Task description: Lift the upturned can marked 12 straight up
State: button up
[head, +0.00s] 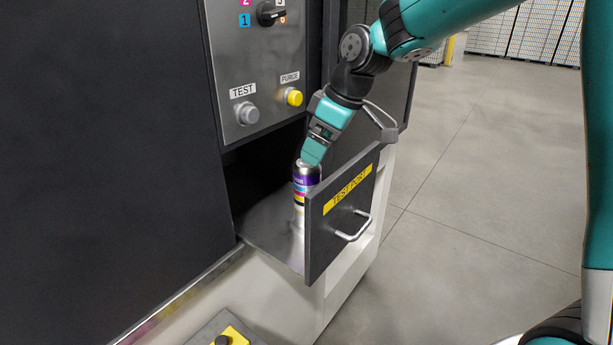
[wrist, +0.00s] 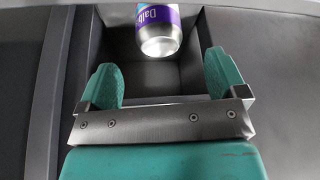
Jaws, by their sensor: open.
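My gripper (head: 312,155) is at the can's top in the head view. In the wrist view my gripper (wrist: 168,78) has its two teal fingers wide apart, with nothing between them; the can lies beyond the fingertips.
The dark machine cavity is behind. Above are the TEST button (head: 247,113), the yellow PURGE button (head: 293,97) and a dial (head: 269,13). Open floor lies right.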

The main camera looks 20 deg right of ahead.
aim_at(307, 170)
jog(key=p+x, duration=0.3)
jog(key=x, duration=0.4)
jog(key=shift+w+a+f+p, duration=0.1)
jog(key=shift+w+f+p, duration=0.15)
jog(key=shift+f+p, duration=0.05)
jog(key=c, duration=1.1)
notch_tip(307, 170, up, 20)
jog(key=b, duration=0.3)
jog(key=shift+b, duration=0.3)
